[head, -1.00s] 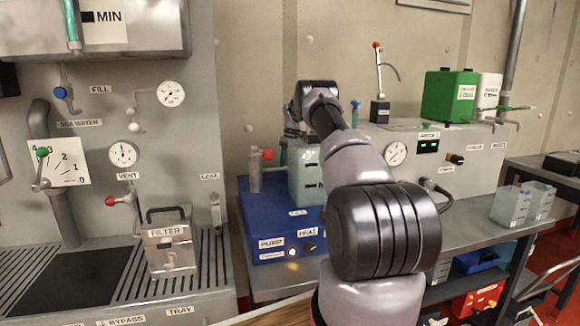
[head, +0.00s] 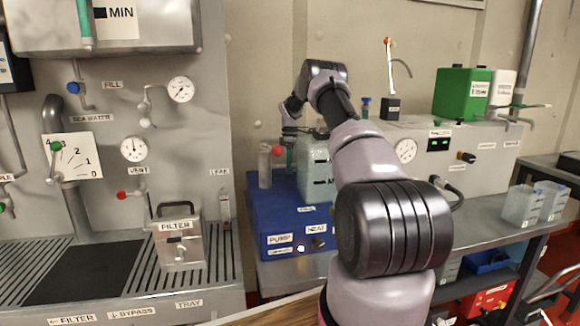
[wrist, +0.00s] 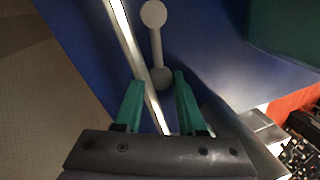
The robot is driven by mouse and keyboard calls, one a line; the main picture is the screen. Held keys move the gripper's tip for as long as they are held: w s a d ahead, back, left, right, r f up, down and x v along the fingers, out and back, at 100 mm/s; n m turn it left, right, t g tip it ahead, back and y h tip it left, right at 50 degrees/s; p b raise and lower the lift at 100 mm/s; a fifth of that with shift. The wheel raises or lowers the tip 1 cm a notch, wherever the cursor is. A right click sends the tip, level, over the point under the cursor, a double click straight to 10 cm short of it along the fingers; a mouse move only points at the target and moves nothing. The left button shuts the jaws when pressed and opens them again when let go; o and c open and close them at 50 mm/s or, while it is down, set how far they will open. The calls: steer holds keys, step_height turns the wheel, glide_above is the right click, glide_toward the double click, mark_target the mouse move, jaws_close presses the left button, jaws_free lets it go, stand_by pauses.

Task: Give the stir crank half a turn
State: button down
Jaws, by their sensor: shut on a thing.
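The stir crank (wrist: 155,48) shows in the wrist view as a pale grey arm with a round knob at each end, against a blue surface. My gripper (wrist: 158,85) has its teal fingers on either side of the nearer knob and is shut on the crank there. In the head view my gripper (head: 290,152) reaches down behind the blue box's top, beside a clear tank (head: 316,168). The crank itself cannot be made out there; my arm and the tank crowd that spot.
The blue box (head: 278,215) carries pump and heat controls. A clear cylinder (head: 265,168) and a red knob (head: 278,150) stand close left of my gripper. A grey instrument unit (head: 465,175) stands right, with a green can (head: 462,92) on top. The filter box (head: 178,240) is left.

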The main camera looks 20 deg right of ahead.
steer(key=shift+s+a+n, duration=0.1)
steer(key=shift+s+n, duration=0.5)
steer(key=shift+n, duration=0.2)
steer(key=c, duration=0.5)
jaws_free()
steer(key=r, duration=0.3)
steer(key=w+r, duration=0.1)
steer(key=r, duration=0.3)
steer(key=w+r, duration=0.1)
steer(key=r, duration=0.2)
steer(key=shift+d+r, duration=0.25)
steer(key=shift+d, duration=0.15)
